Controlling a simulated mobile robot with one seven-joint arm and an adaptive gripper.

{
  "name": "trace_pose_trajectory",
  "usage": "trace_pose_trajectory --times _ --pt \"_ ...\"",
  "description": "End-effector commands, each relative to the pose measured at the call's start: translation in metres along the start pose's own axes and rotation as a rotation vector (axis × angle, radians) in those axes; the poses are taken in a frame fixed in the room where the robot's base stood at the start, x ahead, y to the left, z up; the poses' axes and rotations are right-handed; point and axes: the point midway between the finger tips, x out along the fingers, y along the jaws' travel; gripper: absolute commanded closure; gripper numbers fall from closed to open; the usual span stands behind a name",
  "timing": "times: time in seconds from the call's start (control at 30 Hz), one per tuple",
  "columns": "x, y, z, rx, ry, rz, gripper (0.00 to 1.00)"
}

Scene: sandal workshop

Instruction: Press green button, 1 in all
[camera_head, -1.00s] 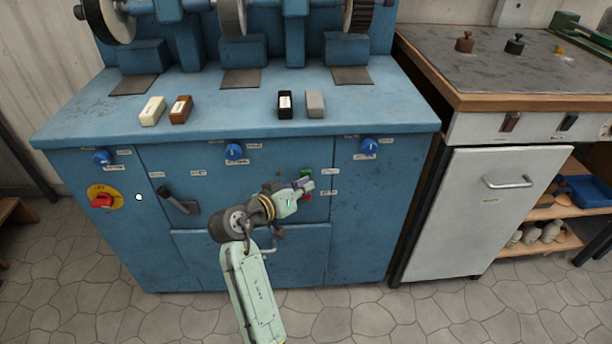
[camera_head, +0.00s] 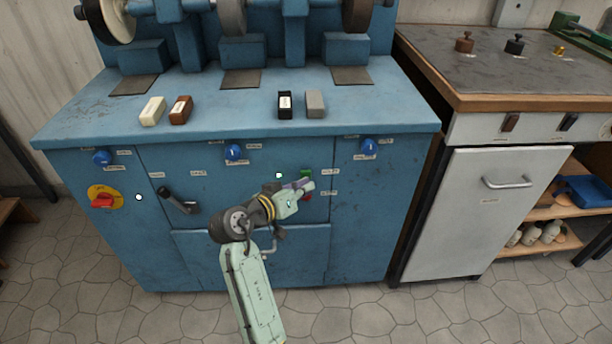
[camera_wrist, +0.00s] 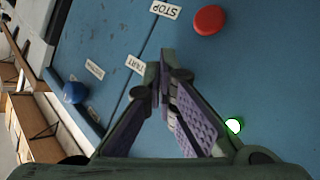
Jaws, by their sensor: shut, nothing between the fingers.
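The green button (camera_head: 306,173) is on the front of the blue machine (camera_head: 80,225), just above and behind my fingertips in the head view. In the wrist view my fingers hide it, beside the START label (camera_wrist: 135,65). My gripper (camera_head: 309,185) is shut and empty, close to the panel; it also shows in the wrist view (camera_wrist: 160,85). I cannot tell whether the tips touch the button. A white light (camera_head: 279,175) glows left of the button; in the wrist view it has a green rim (camera_wrist: 233,125).
The red stop button (camera_wrist: 208,19) sits close to the green one, beside the STOP label (camera_wrist: 165,10). Blue knobs (camera_head: 234,152) and a black lever (camera_head: 178,201) are on the same panel. A grey-doored workbench (camera_head: 500,210) stands at the right.

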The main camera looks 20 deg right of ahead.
Motion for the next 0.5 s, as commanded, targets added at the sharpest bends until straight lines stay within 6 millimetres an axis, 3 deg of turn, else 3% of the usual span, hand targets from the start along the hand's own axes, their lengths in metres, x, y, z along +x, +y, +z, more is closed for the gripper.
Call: trace_pose_trajectory --times 0.5 --pt "-0.0079 0.0056 0.0055 0.0 0.0 0.0 1.0"
